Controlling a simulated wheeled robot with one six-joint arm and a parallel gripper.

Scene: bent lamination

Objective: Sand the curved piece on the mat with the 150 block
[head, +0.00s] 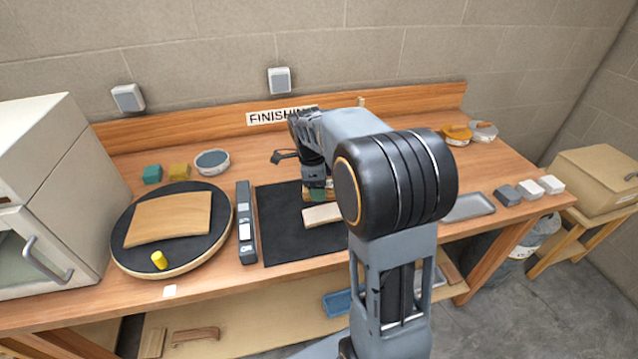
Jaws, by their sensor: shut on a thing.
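A black mat (283,243) lies in the middle of the bench. A pale wooden piece (322,215) lies on it, partly hidden behind my arm. My gripper (316,188) is over the mat, just behind the pale piece, and is shut on a small greenish block (318,195). My gripper and arm hide most of this block, and no grit mark can be read. I cannot tell whether the block touches the wood. A teal block (152,174) and an olive-yellow block (180,171) stand at the back left of the bench.
Left of the mat are a long grey tool (245,222) and a round black turntable (125,250) bearing a curved wooden panel (170,218) and a yellow cylinder (159,260). A grey-blue bowl (212,162) stands behind. A grey tray (470,207) and small blocks (528,189) are at right.

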